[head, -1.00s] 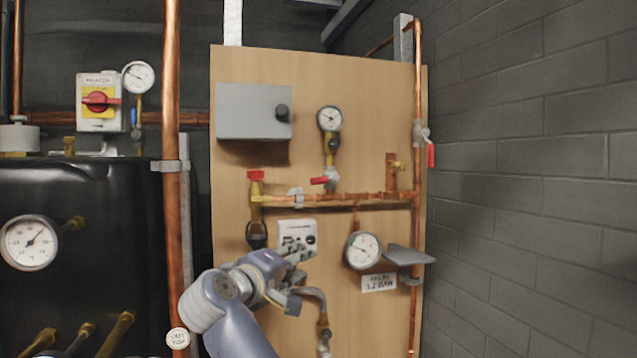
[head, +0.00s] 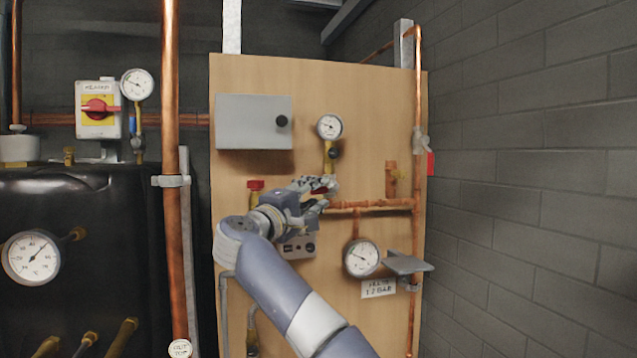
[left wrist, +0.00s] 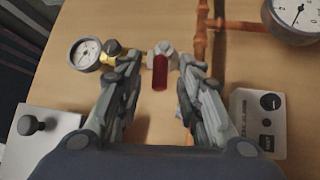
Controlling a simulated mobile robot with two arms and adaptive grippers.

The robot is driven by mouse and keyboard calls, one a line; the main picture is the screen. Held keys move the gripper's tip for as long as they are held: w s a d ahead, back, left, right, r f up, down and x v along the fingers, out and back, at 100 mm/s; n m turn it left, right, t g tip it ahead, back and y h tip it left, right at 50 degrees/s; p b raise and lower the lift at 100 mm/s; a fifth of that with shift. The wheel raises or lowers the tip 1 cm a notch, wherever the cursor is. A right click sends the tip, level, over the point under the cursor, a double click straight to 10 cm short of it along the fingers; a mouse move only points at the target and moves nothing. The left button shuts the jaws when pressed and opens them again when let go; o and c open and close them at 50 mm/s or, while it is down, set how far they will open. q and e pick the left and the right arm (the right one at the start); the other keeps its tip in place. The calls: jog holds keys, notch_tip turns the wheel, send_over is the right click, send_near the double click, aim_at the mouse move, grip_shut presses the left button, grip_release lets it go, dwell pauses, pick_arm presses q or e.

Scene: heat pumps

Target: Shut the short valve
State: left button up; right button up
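The short valve has a red lever handle (left wrist: 160,72) on a grey metal body (left wrist: 161,48), in the pipe stub below a small gauge (head: 329,126). In the left wrist view the handle lies crosswise to the stub, between the spread fingers of my left gripper (left wrist: 160,62). The fingers are open with visible space around the handle, and do not look closed on it. In the head view my left gripper (head: 326,190) is in front of the valve and hides most of it. My right gripper is not in view.
A grey box (head: 253,121) is on the board's upper left. A red-capped valve (head: 255,186) is to the left, and a white controller (left wrist: 258,122) is below. A larger gauge (head: 361,258) and a grey shelf (head: 408,264) are lower right. A copper pipe (head: 372,205) runs alongside.

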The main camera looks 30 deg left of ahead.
pick_arm(q)
jog(key=shift+p+x, duration=0.3)
jog(key=shift+x, duration=0.95)
grip_shut()
jog(key=shift+r, duration=0.1)
jog(key=shift+a+r+p, duration=0.1)
jog(key=shift+r+p, duration=0.05)
jog(key=shift+p, duration=0.15)
jog(key=shift+m+g, duration=0.5)
grip_release()
